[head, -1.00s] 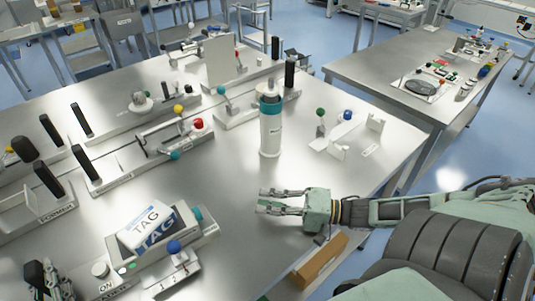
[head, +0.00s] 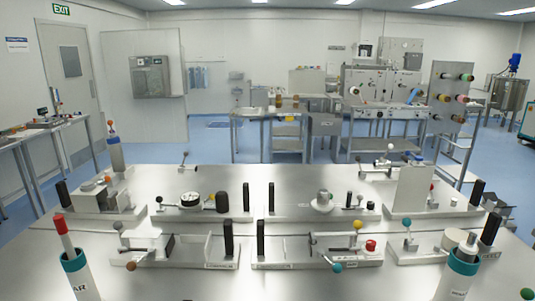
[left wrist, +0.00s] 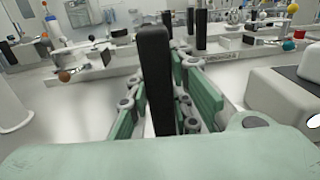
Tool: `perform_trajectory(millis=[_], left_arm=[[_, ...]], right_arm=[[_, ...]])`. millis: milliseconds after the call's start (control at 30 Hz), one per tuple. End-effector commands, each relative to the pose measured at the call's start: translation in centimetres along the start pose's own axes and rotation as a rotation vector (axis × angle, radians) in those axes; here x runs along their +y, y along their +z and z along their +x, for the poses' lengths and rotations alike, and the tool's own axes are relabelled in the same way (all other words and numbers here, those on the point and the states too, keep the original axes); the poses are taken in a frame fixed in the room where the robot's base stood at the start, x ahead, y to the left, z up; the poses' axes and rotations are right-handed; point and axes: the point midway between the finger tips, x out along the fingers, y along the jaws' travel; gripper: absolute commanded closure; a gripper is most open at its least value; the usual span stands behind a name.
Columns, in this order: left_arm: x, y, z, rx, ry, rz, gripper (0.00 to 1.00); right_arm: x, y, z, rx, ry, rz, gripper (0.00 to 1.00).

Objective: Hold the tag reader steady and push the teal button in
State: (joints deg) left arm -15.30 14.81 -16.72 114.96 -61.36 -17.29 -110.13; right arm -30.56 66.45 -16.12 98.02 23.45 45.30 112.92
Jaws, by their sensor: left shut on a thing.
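My left gripper (left wrist: 160,100) shows in the left wrist view, its green fingers shut on either side of an upright black handle (left wrist: 155,75). The handle's lower end is hidden behind my gripper. My right gripper is in neither view.
In the head view, fixtures with black handles line the steel table, among them one with a teal ball (head: 337,267) and a red knob (head: 371,245). Teal-collared cylinders stand at left (head: 75,272) and right (head: 460,272). Bare steel lies between the fixtures.

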Motion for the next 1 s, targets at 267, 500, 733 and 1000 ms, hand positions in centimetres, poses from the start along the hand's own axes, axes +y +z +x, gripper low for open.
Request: perform_trajectory(millis=[267, 500, 733, 1000], left_arm=[[0.1, -0.1, 0.0, 0.002, 0.002, 0.001, 0.59], [0.1, 0.0, 0.0, -0.001, 0.001, 0.001, 0.59], [0.1, -0.1, -1.6, 0.001, 0.002, -0.001, 0.59], [0.1, -0.1, -5.7, 0.002, 0.005, -0.003, 0.59]], right_arm=[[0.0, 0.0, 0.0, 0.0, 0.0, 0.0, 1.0], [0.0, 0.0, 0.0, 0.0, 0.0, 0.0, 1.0], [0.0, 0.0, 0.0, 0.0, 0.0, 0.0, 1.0], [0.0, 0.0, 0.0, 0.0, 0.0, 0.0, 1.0]])
